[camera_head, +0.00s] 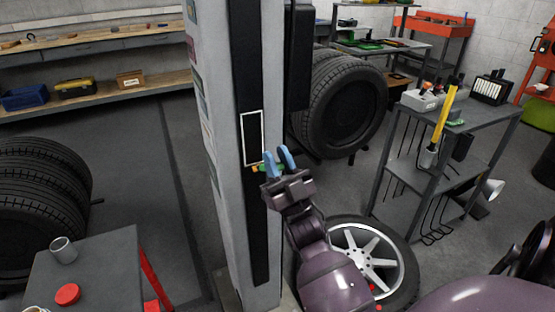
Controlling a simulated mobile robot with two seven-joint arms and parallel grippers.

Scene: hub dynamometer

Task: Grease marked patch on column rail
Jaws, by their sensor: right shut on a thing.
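The marked patch (252,138) is a white-outlined rectangle on the black rail (256,215) of the grey column (215,60). My right gripper (279,161), with blue fingertips, is at the patch's lower right end. It is shut on a small tool with green and orange parts (257,168), mostly hidden by the fingers. The tool's visible end lies across the rail at the patch's bottom edge; I cannot tell whether it touches. No grease can be made out on the patch. My left gripper is not in view.
A grey table (105,262) at lower left holds a grey cup (63,250) and a red lid-like disc (68,294). A wheel (370,255) lies right of the column's foot. A mounted tyre (345,105) is behind. A grey cart (455,110) stands right.

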